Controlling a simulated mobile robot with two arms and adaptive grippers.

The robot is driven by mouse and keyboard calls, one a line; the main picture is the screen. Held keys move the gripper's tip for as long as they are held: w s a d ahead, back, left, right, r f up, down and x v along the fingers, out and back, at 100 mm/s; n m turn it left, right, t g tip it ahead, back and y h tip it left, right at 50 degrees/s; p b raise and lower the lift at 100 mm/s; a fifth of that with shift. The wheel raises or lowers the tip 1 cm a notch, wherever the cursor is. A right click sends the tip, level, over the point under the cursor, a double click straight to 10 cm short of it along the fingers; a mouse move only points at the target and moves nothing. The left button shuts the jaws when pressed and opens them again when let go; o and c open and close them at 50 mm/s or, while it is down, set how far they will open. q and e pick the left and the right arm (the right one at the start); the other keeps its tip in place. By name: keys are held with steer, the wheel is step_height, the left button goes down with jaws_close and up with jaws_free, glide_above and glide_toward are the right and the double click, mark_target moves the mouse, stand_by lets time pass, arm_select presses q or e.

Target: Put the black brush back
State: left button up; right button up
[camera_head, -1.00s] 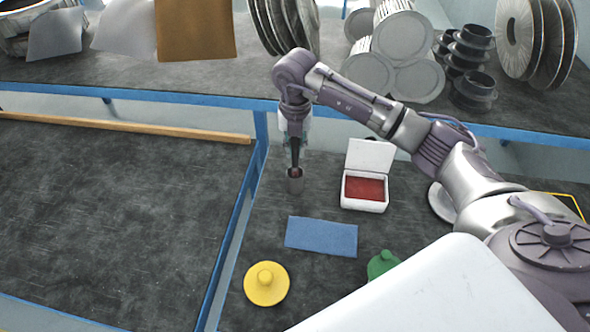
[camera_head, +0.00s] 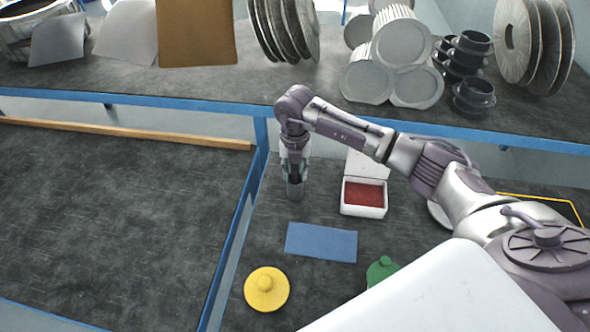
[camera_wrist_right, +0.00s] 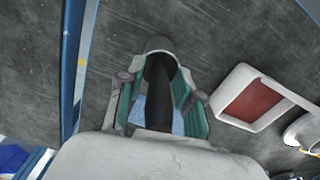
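The black brush (camera_wrist_right: 159,95) shows as a dark upright handle in the right wrist view, its far end inside the rim of a grey cup (camera_wrist_right: 160,44). The cup also shows in the head view (camera_head: 295,191), standing on the dark bench. My right gripper (camera_wrist_right: 160,84) is low over the cup, with its teal fingers on either side of the handle. Gaps show between the fingers and the handle, so the gripper looks open around it. In the head view the right gripper (camera_head: 294,175) hides most of the brush. My left gripper is not in view.
A white open box with a red pad (camera_head: 364,191) stands just right of the cup. A blue-edged shelf (camera_head: 420,127) runs behind; a blue rail (camera_head: 238,230) runs left.

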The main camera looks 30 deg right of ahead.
steer(key=shift+r, duration=0.15)
step_height(320, 180, up, 12)
steer(key=shift+b, duration=1)
